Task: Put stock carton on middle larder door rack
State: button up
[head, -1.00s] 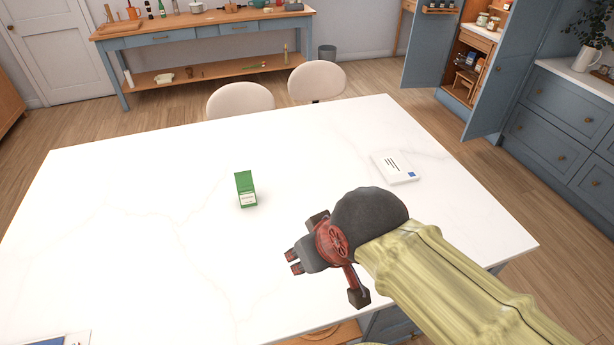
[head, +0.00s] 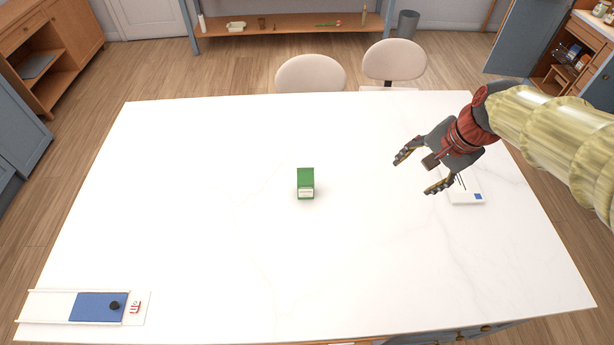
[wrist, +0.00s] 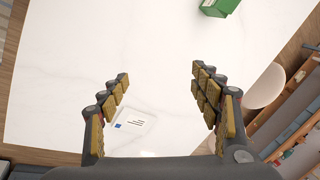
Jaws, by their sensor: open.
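The stock carton, a small green box with a pale label (head: 306,184), stands on the white table near its middle. It also shows at the top of the wrist view (wrist: 220,6), cut by the frame edge. My gripper (head: 420,172) is open and empty above the right part of the table, to the right of the carton and apart from it. Its two padded fingers show spread in the wrist view (wrist: 160,85). The larder (head: 570,60) is at the far upper right, partly cut off; its middle door rack cannot be made out.
A white card with a blue mark (head: 466,190) lies on the table (head: 200,210) under my gripper. A board with a blue panel and black knob (head: 98,306) is at the front left. Two pale chairs (head: 311,74) stand at the far edge. The table around the carton is clear.

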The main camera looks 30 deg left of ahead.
jog(key=w+a+f+m+g+p, duration=0.1)
jog(key=w+a+f+m+p, duration=0.2)
jog(key=w+a, duration=0.45)
jog(key=m+g+y+p, duration=0.1)
jog(key=m+g+p, duration=0.2)
jog(key=p, duration=0.4)
send_near(312, 173)
jog(key=d+f, duration=0.2)
jog(key=shift+m, duration=0.7)
jog(key=a+f, duration=0.1)
jog(key=f, duration=0.1)
jog(key=a+f+p, duration=0.1)
jog(key=a+f, duration=0.1)
jog(key=s+a+f+p, duration=0.1)
jog(key=f, duration=0.1)
jog(key=shift+a, duration=0.35)
jog(key=shift+s+a+f+g+p, duration=0.15)
jog(key=shift+a+f+p, duration=0.1)
jog(key=shift+f, duration=0.35)
jog(key=shift+s+a+f+g+p, duration=0.15)
jog(key=shift+a+f, duration=0.05)
jog(key=shift+f, duration=0.35)
jog(key=shift+w+p+x, duration=0.25)
jog(key=shift+p+x, duration=0.2)
jog(key=shift+x, duration=0.95)
jog(key=shift+w+p+x, duration=0.2)
jog(key=shift+p+x, duration=0.2)
jog(key=shift+x, duration=1.05)
jog(key=c, duration=0.3)
